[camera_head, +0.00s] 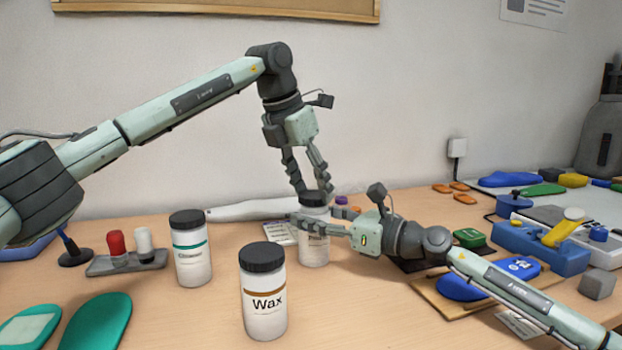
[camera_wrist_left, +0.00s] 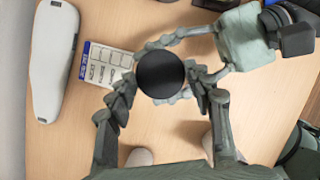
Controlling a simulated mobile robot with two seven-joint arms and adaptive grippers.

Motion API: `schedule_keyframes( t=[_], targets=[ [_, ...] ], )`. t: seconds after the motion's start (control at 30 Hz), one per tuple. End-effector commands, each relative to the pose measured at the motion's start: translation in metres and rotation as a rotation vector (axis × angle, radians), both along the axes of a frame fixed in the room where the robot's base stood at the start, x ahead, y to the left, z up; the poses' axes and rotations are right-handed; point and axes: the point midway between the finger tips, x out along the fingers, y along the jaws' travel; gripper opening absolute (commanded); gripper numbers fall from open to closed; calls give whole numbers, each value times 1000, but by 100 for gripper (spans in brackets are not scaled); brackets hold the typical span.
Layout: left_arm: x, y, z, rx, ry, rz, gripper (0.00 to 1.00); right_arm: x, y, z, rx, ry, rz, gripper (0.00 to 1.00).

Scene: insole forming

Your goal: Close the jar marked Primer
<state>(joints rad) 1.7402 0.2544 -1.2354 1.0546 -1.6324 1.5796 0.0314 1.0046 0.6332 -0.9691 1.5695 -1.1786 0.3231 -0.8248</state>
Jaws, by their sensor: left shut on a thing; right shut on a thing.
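The Primer jar (camera_head: 314,254) stands upright on the table, a white jar whose label is partly hidden behind my right fingers. Its black lid (camera_head: 313,199) is at the jar's top and also shows as a dark disc in the left wrist view (camera_wrist_left: 160,74). My left gripper (camera_head: 312,191) comes down from above and is shut on the lid, one finger on each side (camera_wrist_left: 158,86). My right gripper (camera_head: 318,226) reaches in level from the right and is shut around the jar's upper body. I cannot tell how tightly the lid is seated.
The Wax jar (camera_head: 264,300) stands in front and a green-banded jar (camera_head: 192,255) to the left, both with black lids. A printed card (camera_wrist_left: 103,66) and a long white device (camera_wrist_left: 53,60) lie behind. A blue fixture (camera_head: 540,245) is at right. Green insoles (camera_head: 97,322) lie front left.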

Motion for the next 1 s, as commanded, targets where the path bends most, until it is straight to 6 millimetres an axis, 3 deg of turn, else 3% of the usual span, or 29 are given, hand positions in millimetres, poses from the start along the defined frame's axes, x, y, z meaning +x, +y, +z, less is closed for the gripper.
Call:
schedule_keyframes(
  t=[1.0],
  targets=[
    [0,0,-10,0,0,0,38,0,0,0,0,0,0,0]
  ],
)
